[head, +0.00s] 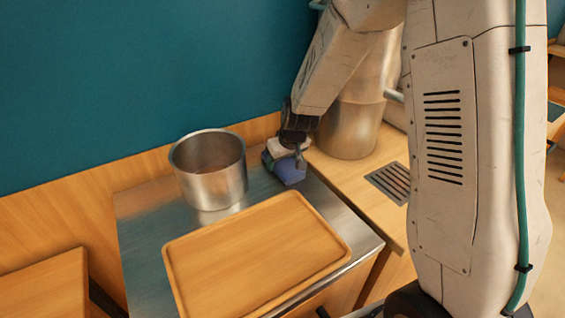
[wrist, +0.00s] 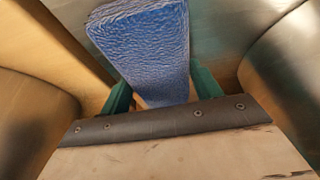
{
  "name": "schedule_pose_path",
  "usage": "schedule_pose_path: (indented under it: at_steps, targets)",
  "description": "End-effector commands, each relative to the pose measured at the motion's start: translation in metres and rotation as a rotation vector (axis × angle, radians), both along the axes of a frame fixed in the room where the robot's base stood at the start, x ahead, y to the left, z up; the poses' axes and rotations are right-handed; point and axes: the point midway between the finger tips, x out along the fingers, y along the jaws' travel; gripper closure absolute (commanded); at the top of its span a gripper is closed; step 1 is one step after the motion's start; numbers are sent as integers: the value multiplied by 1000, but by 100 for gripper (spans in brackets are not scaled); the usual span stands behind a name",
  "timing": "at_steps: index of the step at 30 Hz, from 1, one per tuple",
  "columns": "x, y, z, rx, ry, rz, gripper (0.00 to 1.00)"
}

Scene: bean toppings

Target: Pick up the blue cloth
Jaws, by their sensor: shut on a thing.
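The blue cloth (head: 290,174) is at the back right of the metal counter in the head view, right of the metal pot. In the wrist view the blue cloth (wrist: 150,45) is a textured, folded block between two green fingers. My gripper (head: 296,156) comes down from above onto the cloth. In the wrist view my gripper (wrist: 160,92) is shut on the cloth's near end. I cannot tell whether the cloth touches the counter.
A steel pot (head: 209,168) stands left of the cloth. An empty wooden tray (head: 255,250) lies in front. A large metal cylinder (head: 348,128) stands close behind and right, on a wooden surface with a slotted vent (head: 389,182). A teal wall (head: 130,80) rises behind.

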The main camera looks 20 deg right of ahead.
Motion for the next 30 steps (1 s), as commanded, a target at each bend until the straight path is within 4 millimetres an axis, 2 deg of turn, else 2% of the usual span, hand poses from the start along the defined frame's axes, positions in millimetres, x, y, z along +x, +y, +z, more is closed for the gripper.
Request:
schedule_pose_path:
  at_steps: [5, 11, 24, 30]
  targets:
    - [0, 0, 12, 0, -3, 2, 60]
    - [-2, 1, 38, -1, -2, 1, 60]
    - [-106, 30, 45, 0, -1, 4, 60]
    - [-138, 39, 48, 0, -2, 3, 60]
